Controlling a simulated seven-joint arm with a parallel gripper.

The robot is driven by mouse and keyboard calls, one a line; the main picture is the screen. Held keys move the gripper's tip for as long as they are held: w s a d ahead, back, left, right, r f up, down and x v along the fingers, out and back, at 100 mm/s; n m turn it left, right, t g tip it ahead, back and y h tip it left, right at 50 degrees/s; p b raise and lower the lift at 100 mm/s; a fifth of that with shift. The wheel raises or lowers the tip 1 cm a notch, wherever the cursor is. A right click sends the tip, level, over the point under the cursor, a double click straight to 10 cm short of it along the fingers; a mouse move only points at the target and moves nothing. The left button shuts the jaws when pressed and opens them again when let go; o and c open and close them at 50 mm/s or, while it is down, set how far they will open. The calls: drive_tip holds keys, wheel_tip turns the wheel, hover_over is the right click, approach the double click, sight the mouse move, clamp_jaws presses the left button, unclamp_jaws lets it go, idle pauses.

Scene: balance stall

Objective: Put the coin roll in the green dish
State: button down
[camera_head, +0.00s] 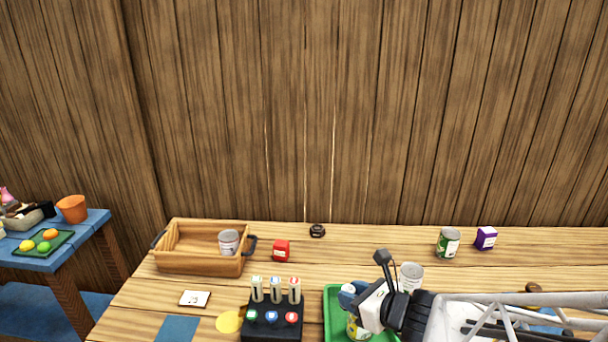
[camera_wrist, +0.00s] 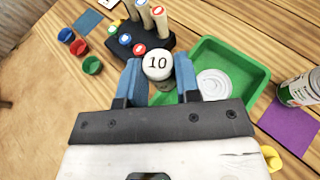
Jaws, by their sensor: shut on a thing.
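The coin roll (camera_wrist: 158,66) is a pale cylinder with "10" on its white round top. My gripper (camera_wrist: 160,80) is shut on it, with a blue finger on either side. In the head view my gripper (camera_head: 352,297) is over the left part of the green tray. The roll's lower end is hidden in the wrist view. A small green dish (camera_wrist: 91,65) sits at the left of the wrist view, clear of the gripper, beside a blue dish (camera_wrist: 79,47) and a red dish (camera_wrist: 65,34). The head view does not show these dishes.
A black stand (camera_head: 272,330) with three upright rolls is left of my gripper. The green tray (camera_wrist: 258,75) holds a pale round piece (camera_wrist: 213,85). A can (camera_head: 411,276) stands behind the tray. A wooden crate (camera_head: 200,264) is at the back left.

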drive_tip(key=s+a+n+g+y, duration=0.4)
drive_tip(key=s+a+n+g, duration=0.3)
drive_tip(key=s+a, duration=1)
wheel_tip(320, 180, down, 12)
drive_tip(key=s+d, duration=0.1)
drive_tip(key=d, duration=0.1)
drive_tip(key=shift+s+d, duration=0.2)
drive_tip(key=shift+d, duration=0.05)
drive_tip(key=shift+w+a, duration=0.1)
drive_tip(key=w+a, duration=0.3)
drive_tip(key=w, duration=0.1)
drive_tip(key=w+a+f, duration=0.1)
drive_tip(key=w+a, duration=0.2)
drive_tip(key=a, duration=0.1)
drive_tip(key=w+a, duration=0.3)
drive_tip(key=w, duration=0.1)
drive_tip(key=shift+w+a+f, duration=0.2)
drive_tip(key=shift+w+a, duration=0.05)
drive_tip(key=shift+w, duration=0.1)
drive_tip(key=shift+f, duration=0.1)
drive_tip(key=shift+f, duration=1.65)
drive_tip(key=shift+f, duration=0.15)
